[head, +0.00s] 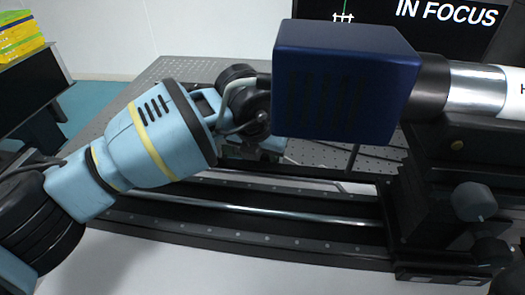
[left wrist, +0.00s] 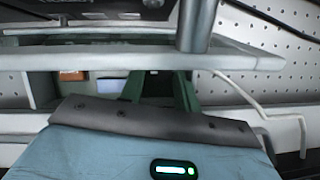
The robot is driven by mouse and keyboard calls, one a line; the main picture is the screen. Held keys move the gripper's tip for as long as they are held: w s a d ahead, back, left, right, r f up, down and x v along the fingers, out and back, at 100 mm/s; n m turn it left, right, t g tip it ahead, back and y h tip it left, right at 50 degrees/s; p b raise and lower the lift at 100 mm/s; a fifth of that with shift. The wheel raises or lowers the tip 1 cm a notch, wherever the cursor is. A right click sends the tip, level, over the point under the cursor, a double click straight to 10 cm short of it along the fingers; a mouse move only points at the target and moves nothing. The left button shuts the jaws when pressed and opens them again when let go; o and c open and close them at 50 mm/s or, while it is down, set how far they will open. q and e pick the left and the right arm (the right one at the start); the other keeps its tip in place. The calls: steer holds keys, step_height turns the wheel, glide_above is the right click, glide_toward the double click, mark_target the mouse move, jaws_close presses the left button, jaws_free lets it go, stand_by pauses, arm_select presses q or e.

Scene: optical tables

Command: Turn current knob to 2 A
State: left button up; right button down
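I cannot make out the current knob or its scale in either view. My left arm comes in from the left in the head view, and its gripper (head: 245,150) is small and partly hidden by the wrist and a dark blue box. In the left wrist view my light blue wrist housing with a lit green bar fills the bottom. Beyond its grey edge two dark green upright pieces, perhaps my fingers (left wrist: 158,92), stand partly hidden behind a pale bar. I cannot tell if they hold anything. My right gripper is not in view.
The dark blue box (head: 345,80) on a lens tube (head: 476,88) stands above a black rail (head: 260,215). A perforated optical table (head: 175,68) lies behind. A screen (head: 450,18) reads "IN FOCUS". Pale bars and a dark post (left wrist: 197,25) crowd the left wrist view.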

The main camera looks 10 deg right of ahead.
arm_select(q)
steer(key=shift+c, duration=0.2)
jaws_close()
steer(key=shift+w+a+m+g+h, duration=0.1)
steer(key=shift+m+g+h, duration=0.35)
steer(key=shift+m, duration=1.05)
steer(key=shift+o, duration=0.2)
jaws_free()
steer(key=shift+v, duration=3.85)
